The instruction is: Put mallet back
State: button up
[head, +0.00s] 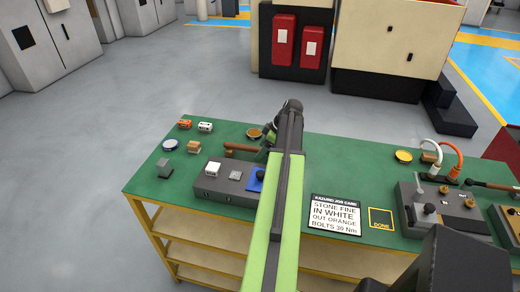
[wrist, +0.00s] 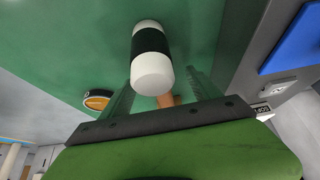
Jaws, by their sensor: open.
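The mallet has a black head with white ends (wrist: 152,62) and a brown wooden handle (wrist: 167,100). In the wrist view its head lies over the green table top, just beyond and between my gripper's fingers (wrist: 160,84). The handle shows partly below the head, between the fingers. My gripper is open, and I cannot tell whether either finger touches the mallet. In the head view my gripper (head: 270,136) is low over the back of the table, and a brown handle (head: 240,148) sticks out to its left. The mallet head is hidden there by my arm.
The green table (head: 325,150) carries a grey block unit (head: 212,188), a blue pad (head: 256,178), a job card (head: 335,214) and a square marked DONE (head: 381,219). A small brown dish (head: 254,134) is near my gripper. Small parts stand at the left; machines and tools crowd the right.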

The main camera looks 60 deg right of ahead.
jog(key=shift+p+v, duration=1.55)
jog(key=shift+v, duration=0.45)
jog(key=p+v, duration=1.5)
jog(key=v, duration=0.2)
jog(key=shift+r, duration=0.2)
jog(key=shift+s+d, duration=0.1)
